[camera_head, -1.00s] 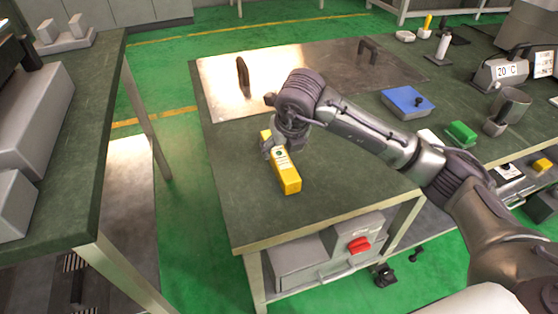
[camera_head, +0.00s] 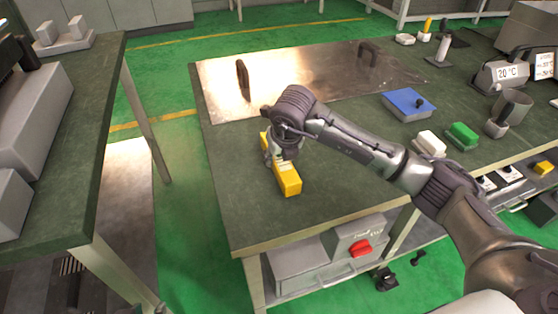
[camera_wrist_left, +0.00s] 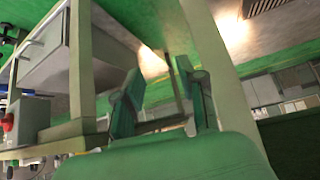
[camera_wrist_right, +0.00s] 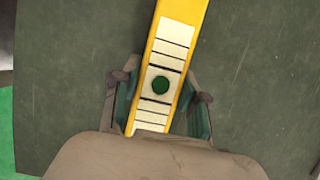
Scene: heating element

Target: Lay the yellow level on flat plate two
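The yellow level (camera_head: 288,181) lies on the near left part of the green-topped table in the head view. My right gripper (camera_head: 276,160) is down over its middle. In the right wrist view the level (camera_wrist_right: 178,18) runs between the fingers of my right gripper (camera_wrist_right: 162,105). One finger stands on each side, with narrow gaps seeming to show, so it looks open around the level. A metal plate surface (camera_head: 222,92) with two dark handles lies at the table's back; I cannot tell which part is plate two. My left gripper (camera_wrist_left: 158,92) is open and empty, seen only in its wrist view.
The table between level and plate is clear.

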